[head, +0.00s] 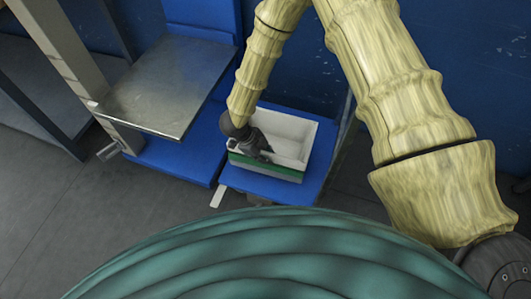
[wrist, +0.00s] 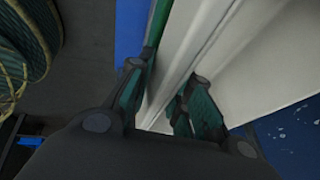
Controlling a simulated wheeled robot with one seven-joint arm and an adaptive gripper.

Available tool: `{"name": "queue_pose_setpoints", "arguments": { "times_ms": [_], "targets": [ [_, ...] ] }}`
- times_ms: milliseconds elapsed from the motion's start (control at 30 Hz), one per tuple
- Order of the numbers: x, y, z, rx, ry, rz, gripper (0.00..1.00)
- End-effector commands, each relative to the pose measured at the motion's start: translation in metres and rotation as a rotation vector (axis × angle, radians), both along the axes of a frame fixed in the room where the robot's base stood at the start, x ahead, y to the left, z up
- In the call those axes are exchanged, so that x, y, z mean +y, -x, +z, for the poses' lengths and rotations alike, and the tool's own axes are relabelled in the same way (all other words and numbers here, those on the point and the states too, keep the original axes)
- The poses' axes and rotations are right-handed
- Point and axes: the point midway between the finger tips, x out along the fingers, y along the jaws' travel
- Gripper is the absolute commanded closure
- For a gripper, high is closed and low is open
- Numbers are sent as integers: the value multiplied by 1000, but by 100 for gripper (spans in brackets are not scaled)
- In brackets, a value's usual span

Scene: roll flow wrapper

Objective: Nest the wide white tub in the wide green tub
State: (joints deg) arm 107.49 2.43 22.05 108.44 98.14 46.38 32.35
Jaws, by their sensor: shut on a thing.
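The wide white tub (head: 292,128) sits upright in the wide green tub (head: 275,170), with its white rim standing above the green wall. The green tub rests on a blue platform. My gripper (head: 262,152) is at the near left part of the white tub, pointing down. In the wrist view my gripper (wrist: 165,105) is shut on the white tub's wall (wrist: 188,62), one finger on each side. A strip of the green tub (wrist: 158,35) shows just outside the white wall. I cannot tell whether the white tub rests on the green tub's floor.
The blue platform (head: 315,185) has a narrow bare margin around the tubs. A bare metal shelf (head: 170,85) stands to the left, with a crank at its post. A blue wall (head: 470,60) is behind. A large ribbed teal shape (head: 270,255) fills the near foreground.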

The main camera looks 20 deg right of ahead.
Motion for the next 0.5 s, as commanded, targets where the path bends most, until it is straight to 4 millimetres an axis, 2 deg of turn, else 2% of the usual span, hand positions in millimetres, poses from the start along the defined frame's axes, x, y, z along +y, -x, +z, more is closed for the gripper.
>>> {"name": "queue_pose_setpoints", "arguments": {
  "times_ms": [133,467,500],
  "targets": [
    [0,0,-8,-1,1,0,100],
    [0,0,-10,-1,1,0,100],
    [0,0,-10,-1,1,0,76]
  ]
}}
